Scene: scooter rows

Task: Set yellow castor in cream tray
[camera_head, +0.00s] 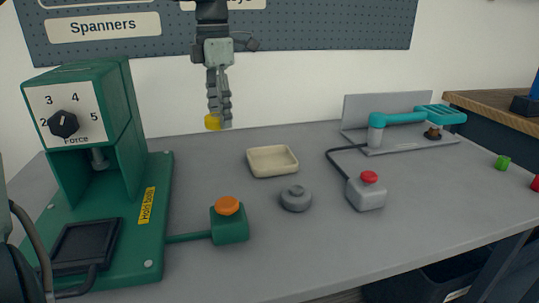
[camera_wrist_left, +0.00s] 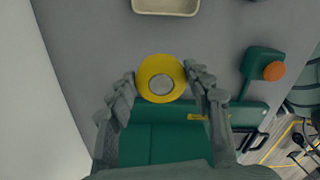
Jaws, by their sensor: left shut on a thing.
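My left gripper (camera_head: 219,108) hangs above the back of the grey bench, shut on the yellow castor (camera_head: 212,121). The castor is a yellow ring with a grey centre; it also shows between the fingertips in the left wrist view (camera_wrist_left: 147,88). The cream tray (camera_head: 272,161) lies on the bench, lower and to the right of the gripper in the head view. Its inside looks empty there. In the left wrist view only part of the tray (camera_wrist_left: 166,13) shows, at the top edge, apart from the castor. My right gripper is out of view.
A green force press (camera_head: 120,110) stands left. A teal-armed fixture (camera_head: 400,118) stands back right. Bare bench surrounds the tray.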

